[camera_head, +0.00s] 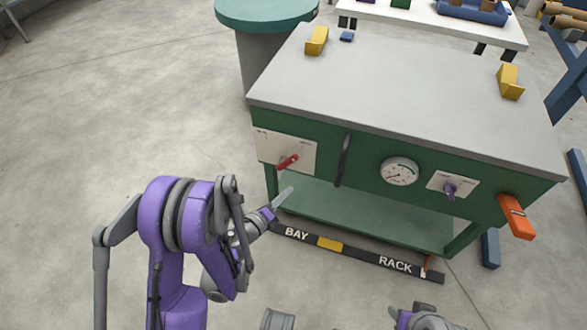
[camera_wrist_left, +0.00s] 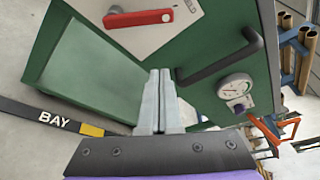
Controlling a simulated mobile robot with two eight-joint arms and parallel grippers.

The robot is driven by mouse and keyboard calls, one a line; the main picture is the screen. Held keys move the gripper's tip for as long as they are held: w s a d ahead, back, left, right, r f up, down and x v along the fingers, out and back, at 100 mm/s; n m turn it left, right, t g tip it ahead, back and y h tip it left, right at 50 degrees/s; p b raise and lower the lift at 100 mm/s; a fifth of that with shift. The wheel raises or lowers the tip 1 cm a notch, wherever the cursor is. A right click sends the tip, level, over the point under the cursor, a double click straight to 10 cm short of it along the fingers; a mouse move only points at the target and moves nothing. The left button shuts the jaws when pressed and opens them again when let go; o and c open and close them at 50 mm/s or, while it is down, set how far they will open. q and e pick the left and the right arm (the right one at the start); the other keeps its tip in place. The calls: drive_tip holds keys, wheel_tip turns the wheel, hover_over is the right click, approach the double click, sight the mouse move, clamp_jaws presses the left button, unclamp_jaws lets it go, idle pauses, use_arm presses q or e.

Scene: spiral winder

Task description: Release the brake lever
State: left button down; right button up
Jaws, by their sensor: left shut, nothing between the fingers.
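The red lever (camera_head: 287,162) is mounted on a white plate (camera_head: 302,145) at the left of the green machine front. In the left wrist view, the red lever (camera_wrist_left: 138,18) lies nearly level at the top, and the label on its plate is only partly legible. My left gripper (camera_head: 284,196) is just below the lever and apart from it. Its two fingers (camera_wrist_left: 159,73) are together with nothing between them, pointing toward the machine front. My right gripper is not in view.
A black upright handle (camera_head: 343,158) sticks out right of the lever plate. Further right are a round gauge (camera_head: 399,171), a purple knob (camera_head: 449,190) and an orange part (camera_head: 517,217). A low bar (camera_head: 360,257) marked BAY and RACK runs along the front. Floor at left is clear.

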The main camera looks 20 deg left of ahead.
sight(287, 163)
use_arm(q)
drive_tip(key=p+x, duration=0.1)
drive_tip(key=x, duration=0.9)
drive_tip(key=a+r, duration=0.2)
drive_tip(key=a, duration=0.1)
drive_tip(key=shift+w+a+r, duration=0.1)
drive_tip(key=shift+a+r, duration=0.05)
drive_tip(key=shift+r, duration=0.1)
drive_tip(key=shift+w, duration=0.1)
